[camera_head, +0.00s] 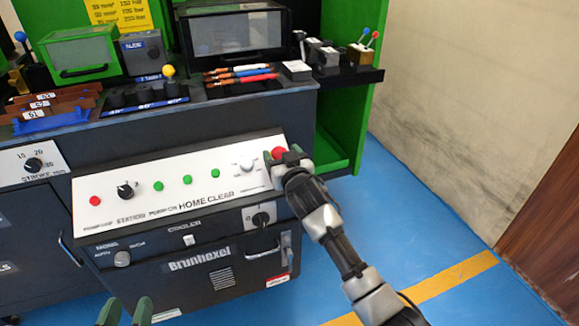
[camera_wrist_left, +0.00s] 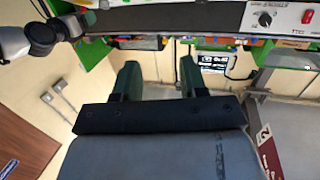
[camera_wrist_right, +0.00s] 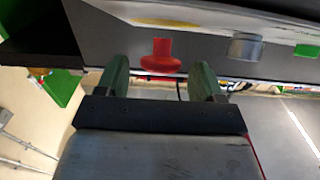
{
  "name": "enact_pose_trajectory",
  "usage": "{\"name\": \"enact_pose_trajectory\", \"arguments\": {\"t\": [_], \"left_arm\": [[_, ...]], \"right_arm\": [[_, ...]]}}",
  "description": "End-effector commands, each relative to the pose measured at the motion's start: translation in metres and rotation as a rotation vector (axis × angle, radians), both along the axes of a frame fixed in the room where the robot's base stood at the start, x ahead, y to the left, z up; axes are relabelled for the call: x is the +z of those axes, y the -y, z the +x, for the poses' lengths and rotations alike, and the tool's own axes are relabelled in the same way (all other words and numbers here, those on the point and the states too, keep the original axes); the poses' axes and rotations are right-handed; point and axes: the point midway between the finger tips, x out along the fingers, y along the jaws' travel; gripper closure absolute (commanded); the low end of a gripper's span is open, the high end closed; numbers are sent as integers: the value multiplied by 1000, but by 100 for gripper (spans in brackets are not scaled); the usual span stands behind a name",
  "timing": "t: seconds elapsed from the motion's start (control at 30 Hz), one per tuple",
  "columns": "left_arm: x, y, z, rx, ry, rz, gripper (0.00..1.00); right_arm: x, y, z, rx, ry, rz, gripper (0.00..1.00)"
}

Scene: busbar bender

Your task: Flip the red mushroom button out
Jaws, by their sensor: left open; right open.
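The red mushroom button (camera_head: 278,152) is at the right end of the white control panel (camera_head: 130,203), partly hidden by my right gripper (camera_head: 290,160). In the right wrist view the button (camera_wrist_right: 160,57) shows its wide cap and narrower stem. It lies between the two green fingertips of the right gripper (camera_wrist_right: 161,68), with a gap on each side. The right gripper is open and empty. My left gripper (camera_head: 125,308) is open at the bottom edge of the head view, well away from the button. The left wrist view shows its spread, empty fingers (camera_wrist_left: 160,70).
The panel also has a red button (camera_head: 95,201), a black knob (camera_head: 125,190) and several green buttons. A grey knob (camera_wrist_right: 245,46) sits beside the mushroom button. A dark shelf (camera_head: 350,76) with tools juts out above right. The blue floor at right is clear.

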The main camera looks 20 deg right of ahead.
Motion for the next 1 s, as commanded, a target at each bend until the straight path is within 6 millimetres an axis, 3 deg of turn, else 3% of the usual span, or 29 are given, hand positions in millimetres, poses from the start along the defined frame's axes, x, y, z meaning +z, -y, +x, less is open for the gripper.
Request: {"name": "enact_pose_trajectory", "arguments": {"t": [0.5,0.7,1.0], "left_arm": [[-57,-20,-35,33,-505,121,57],[-66,-24,-43,39,-582,140,57],[-67,-24,-44,40,-590,141,57]], "right_arm": [[1,3,-84,0,-1,1,32],[0,4,-98,-1,-1,0,32],[0,4,-99,-1,0,0,32]]}}
